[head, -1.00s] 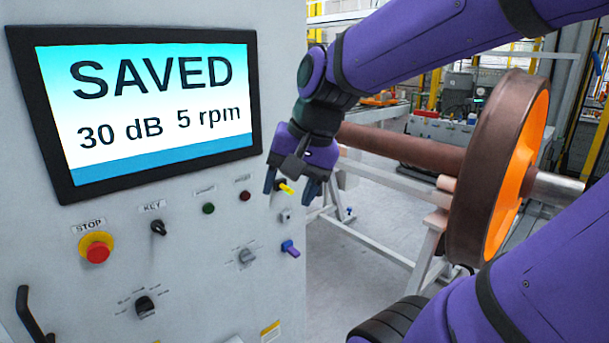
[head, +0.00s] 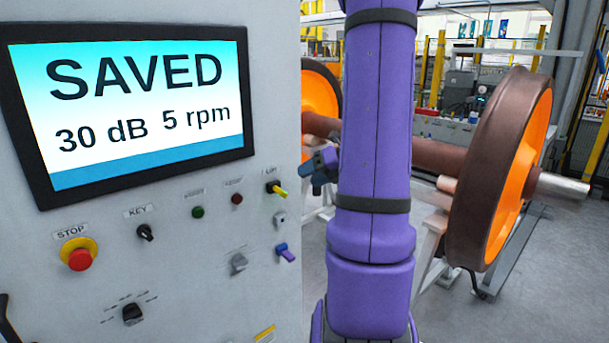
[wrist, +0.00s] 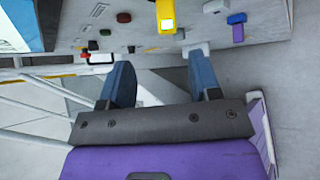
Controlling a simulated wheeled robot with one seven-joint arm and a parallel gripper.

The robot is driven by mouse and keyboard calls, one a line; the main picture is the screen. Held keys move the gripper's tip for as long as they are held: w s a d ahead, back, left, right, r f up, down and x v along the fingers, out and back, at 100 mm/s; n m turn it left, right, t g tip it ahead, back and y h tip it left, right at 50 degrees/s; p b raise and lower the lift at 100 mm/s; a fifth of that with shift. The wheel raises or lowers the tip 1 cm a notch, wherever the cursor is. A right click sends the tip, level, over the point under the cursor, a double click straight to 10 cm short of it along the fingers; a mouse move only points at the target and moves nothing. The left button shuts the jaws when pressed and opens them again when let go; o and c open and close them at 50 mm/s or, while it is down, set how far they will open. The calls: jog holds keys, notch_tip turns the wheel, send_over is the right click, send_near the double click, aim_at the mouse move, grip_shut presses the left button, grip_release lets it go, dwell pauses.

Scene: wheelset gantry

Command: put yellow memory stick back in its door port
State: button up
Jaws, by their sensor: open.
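A yellow stick-like piece (head: 279,191) juts from a dark mount at the upper right of the grey cabinet's panel. It also shows at the top of the wrist view (wrist: 165,16). I cannot tell whether it is the memory stick or a lever. Below it are a small light-grey fitting (head: 280,219) and a purple piece (head: 287,254), also in the wrist view (wrist: 237,26). My gripper (head: 311,171) is right of the yellow piece, apart from it and partly hidden behind my arm. In the wrist view its two blue fingers (wrist: 160,68) are spread with nothing between them.
The cabinet (head: 215,290) carries a screen (head: 140,105) reading "SAVED 30 dB 5 rpm", a red stop button (head: 79,256), a key switch (head: 146,232) and knobs. A wheelset with a brown-orange wheel (head: 490,170) stands on a frame at the right. Floor between them shows clear.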

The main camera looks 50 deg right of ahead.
aim_at(279, 190)
jog(key=shift+m, duration=0.4)
jog(key=x, duration=0.7)
jog(key=d+x, duration=0.1)
jog(key=x, duration=0.2)
jog(key=shift+w+a+f, duration=0.1)
jog(key=shift+w+f, duration=0.2)
jog(key=shift+f, duration=0.05)
jog(key=shift+c, duration=0.2)
jog(key=c, duration=0.9)
jog(key=shift+c, duration=0.2)
jog(key=shift+s, duration=0.15)
jog(key=shift+s+a, duration=0.1)
jog(key=shift+s, duration=0.25)
jog(key=shift+s+a+f, duration=0.1)
jog(key=shift+s+a, duration=0.15)
jog(key=shift+s, duration=0.55)
jog(key=shift+s+a+f, duration=0.1)
jog(key=shift+s+a, duration=0.2)
jog(key=shift+s, duration=0.55)
